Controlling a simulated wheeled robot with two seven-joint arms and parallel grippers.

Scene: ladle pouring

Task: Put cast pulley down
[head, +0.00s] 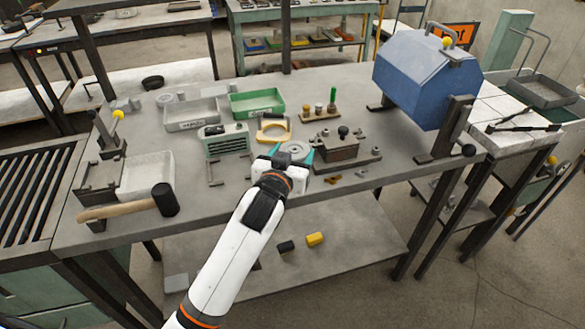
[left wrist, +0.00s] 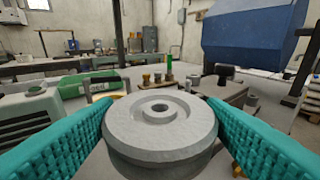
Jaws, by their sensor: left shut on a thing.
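The cast pulley (left wrist: 160,125) is a round grey disc with a raised hub and a centre hole. It sits between the two teal fingers of my left gripper (left wrist: 160,140) in the left wrist view, and the fingers are shut on its sides. In the head view the pulley (head: 296,148) shows partly at the end of my left arm (head: 290,165), over the middle of the workbench (head: 235,215). Whether its underside touches the bench is hidden. My right gripper is in neither view.
A brown metal box (head: 338,148) with a black knob stands just right of the pulley. A yellow-framed piece (head: 273,130) lies behind it. Grey (head: 192,117) and green (head: 257,103) trays, a mallet (head: 130,207) and a blue drum (head: 425,80) are around.

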